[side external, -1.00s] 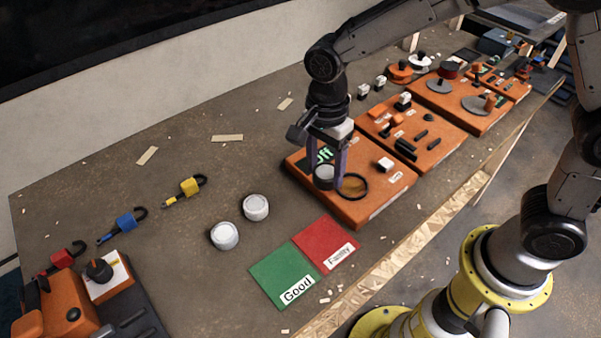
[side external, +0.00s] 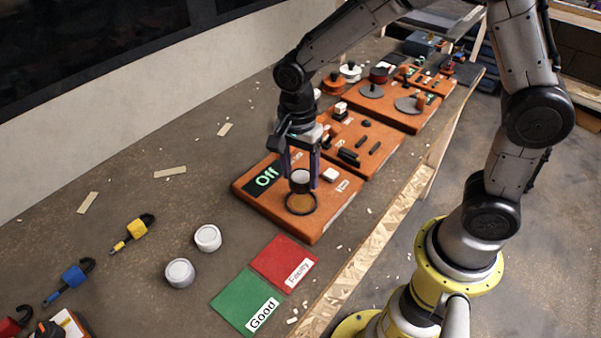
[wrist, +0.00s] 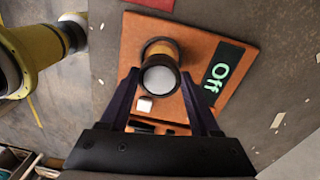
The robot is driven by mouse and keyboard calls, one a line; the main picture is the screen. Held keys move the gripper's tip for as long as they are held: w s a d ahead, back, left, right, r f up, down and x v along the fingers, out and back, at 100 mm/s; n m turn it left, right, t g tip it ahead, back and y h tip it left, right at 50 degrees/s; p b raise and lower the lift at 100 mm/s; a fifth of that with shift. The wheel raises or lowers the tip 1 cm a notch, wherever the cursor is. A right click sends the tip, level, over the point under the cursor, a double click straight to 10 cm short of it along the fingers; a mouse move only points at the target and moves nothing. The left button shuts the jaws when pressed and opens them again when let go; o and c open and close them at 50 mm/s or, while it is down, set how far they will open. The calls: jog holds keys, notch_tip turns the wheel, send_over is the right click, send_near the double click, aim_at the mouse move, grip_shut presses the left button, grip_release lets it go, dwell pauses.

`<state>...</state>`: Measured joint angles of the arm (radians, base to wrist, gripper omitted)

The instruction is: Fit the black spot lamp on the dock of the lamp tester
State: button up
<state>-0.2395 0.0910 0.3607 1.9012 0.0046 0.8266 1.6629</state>
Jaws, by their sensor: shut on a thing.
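The black spot lamp (side external: 300,180), with a pale round face, is between the fingers of my gripper (side external: 301,177), which is shut on it. In the wrist view the lamp (wrist: 159,79) shows between the two dark fingers of my gripper (wrist: 160,85). The lamp tester is an orange board (side external: 258,208) with a dark screen reading "Off" (side external: 265,178). Its dock, a black ring with an amber middle (side external: 301,205), lies just below the lamp. In the wrist view the lamp overlaps the dock ring (wrist: 160,42). I cannot tell whether they touch.
Two white lamps (side external: 208,238) (side external: 180,273) stand left of the green "Good" (side external: 238,300) and red "Faulty" (side external: 278,262) mats. A white block (side external: 330,174) sits on the tester. More orange boards (side external: 375,140) extend behind. The table's left side has free room.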

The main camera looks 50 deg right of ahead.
jog(key=shift+f, duration=2.55)
jog(key=shift+f, duration=0.1)
jog(key=o, duration=1.4)
jog(key=shift+o, duration=0.2)
